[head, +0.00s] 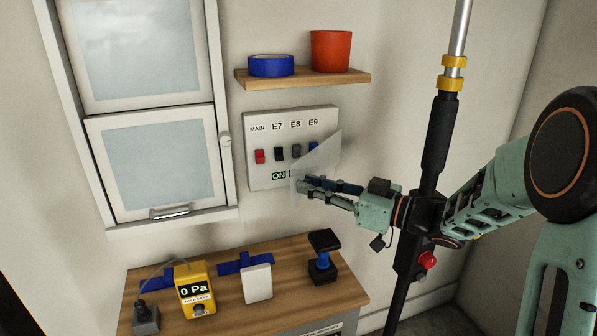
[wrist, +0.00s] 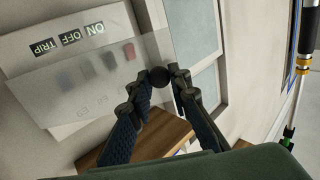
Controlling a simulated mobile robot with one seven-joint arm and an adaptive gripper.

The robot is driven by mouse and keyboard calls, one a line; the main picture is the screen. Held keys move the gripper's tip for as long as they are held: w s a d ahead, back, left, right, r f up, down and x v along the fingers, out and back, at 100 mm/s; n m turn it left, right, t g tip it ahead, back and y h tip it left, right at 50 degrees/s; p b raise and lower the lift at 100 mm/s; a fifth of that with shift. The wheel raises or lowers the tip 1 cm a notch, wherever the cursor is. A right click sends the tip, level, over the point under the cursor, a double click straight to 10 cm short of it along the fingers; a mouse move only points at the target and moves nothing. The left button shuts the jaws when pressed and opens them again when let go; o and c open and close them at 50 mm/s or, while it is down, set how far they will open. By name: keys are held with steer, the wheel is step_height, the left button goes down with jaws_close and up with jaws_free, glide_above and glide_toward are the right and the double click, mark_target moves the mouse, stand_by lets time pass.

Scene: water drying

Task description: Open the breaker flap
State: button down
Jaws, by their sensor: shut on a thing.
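The breaker panel (head: 262,176) is a white box on the wall with a red switch on the left and several dark and blue ones. The breaker flap (head: 325,152) is a clear sheet, angled out from the panel in the head view. In the wrist view the flap (wrist: 50,93) shows as a hazy sheet across the switches. My gripper (head: 305,187) is at the flap's lower edge. In the wrist view my gripper (wrist: 161,72) is shut on a dark round knob (wrist: 160,78) at the flap's edge. The flap's hinge is not clear.
A wooden shelf (head: 350,77) above the panel holds blue tape (head: 271,66) and a red pot (head: 331,50). A glazed cabinet (head: 226,193) is at left. A workbench (head: 290,255) below carries a yellow gauge (head: 196,289) and tools. A vertical pole (head: 434,140) stands by my arm.

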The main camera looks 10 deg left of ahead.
steer(key=shift+s+d+n+g+p, duration=0.1)
steer(key=shift+d+n+g+p, duration=0.6)
steer(key=shift+d, duration=0.5)
steer(key=c, duration=1.8)
jaws_free()
steer(key=v, duration=1.2)
steer(key=shift+f, duration=0.1)
